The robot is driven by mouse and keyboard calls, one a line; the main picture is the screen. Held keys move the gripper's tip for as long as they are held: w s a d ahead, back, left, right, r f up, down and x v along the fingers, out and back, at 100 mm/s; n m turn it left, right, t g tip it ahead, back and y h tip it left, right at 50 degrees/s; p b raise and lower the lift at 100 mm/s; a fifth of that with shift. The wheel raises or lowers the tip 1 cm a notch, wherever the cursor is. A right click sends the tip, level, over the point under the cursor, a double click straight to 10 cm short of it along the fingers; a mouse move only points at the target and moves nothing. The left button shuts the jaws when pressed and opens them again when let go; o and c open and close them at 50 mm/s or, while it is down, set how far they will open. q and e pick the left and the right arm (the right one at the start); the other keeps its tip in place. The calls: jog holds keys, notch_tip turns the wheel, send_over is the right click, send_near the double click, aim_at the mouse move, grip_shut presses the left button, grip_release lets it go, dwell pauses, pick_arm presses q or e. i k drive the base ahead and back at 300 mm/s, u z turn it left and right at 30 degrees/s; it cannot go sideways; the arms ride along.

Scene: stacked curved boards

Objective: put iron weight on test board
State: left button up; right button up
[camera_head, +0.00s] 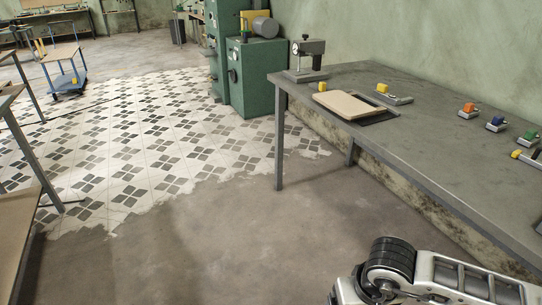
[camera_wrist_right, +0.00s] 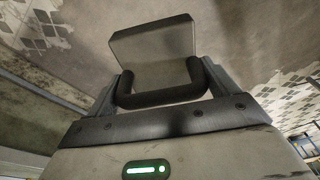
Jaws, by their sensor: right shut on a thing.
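The likely test board is a tan board (camera_head: 345,104) that lies on a dark plate on the grey workbench (camera_head: 440,135) at the right of the head view. My right gripper (camera_wrist_right: 160,82) shows in the wrist view with its two fingers on either side of a black handle. It is shut on the iron weight (camera_wrist_right: 152,47), a grey block with this black handle. No support shows under the weight in the wrist view. In the head view only part of my right arm shows at the bottom right. My left gripper is not in view.
A grey press-like device (camera_head: 306,60) stands at the bench's far end. Several small clamps with coloured knobs (camera_head: 468,110) lie along the bench. A green machine (camera_head: 255,75) stands behind it. The floor left of the bench is clear. Another table (camera_head: 22,225) stands at the left edge.

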aim_at(344, 102)
jog(key=u, duration=0.05)
jog(key=k, duration=0.3)
jog(key=u, duration=0.95)
jog(key=i, duration=1.85)
jog(key=z, duration=0.5)
jog(key=i, duration=1.5)
jog(key=z, duration=1.75)
jog(key=i, duration=0.85)
jog(key=z, duration=0.9)
